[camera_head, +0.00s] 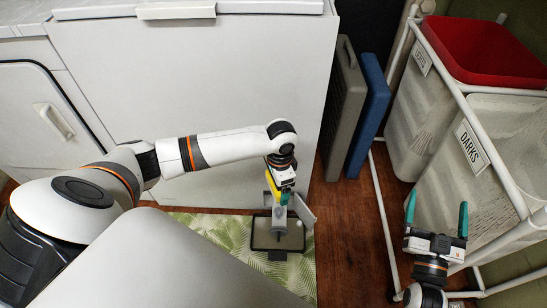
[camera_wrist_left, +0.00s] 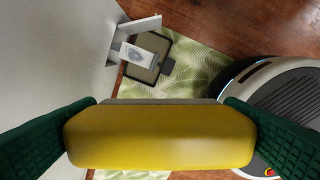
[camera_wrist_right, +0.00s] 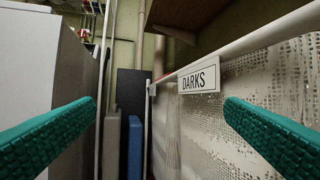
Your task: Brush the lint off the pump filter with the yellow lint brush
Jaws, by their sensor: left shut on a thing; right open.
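My left gripper (camera_head: 284,194) is shut on the yellow lint brush (camera_head: 271,185), above the leafy mat by the white cabinet. In the left wrist view the brush (camera_wrist_left: 160,136) lies crosswise between both green fingers. Beyond it stands the grey pump filter (camera_wrist_left: 137,55), with a dark fuzzy lint patch on its face and a plate at one end. The filter (camera_head: 280,218) also shows below the brush in the head view, over a dark-rimmed shallow tray (camera_head: 262,241). The brush appears apart from the filter. My right gripper (camera_head: 437,214) is open and empty beside the laundry sorter.
The green leafy mat (camera_head: 213,226) lies on the wood floor. The white cabinet (camera_head: 240,100) stands close behind it. Grey (camera_head: 343,110) and blue (camera_head: 369,115) panels lean beyond. A laundry sorter (camera_head: 470,165) with a DARKS label fills the right. Bare floor lies between.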

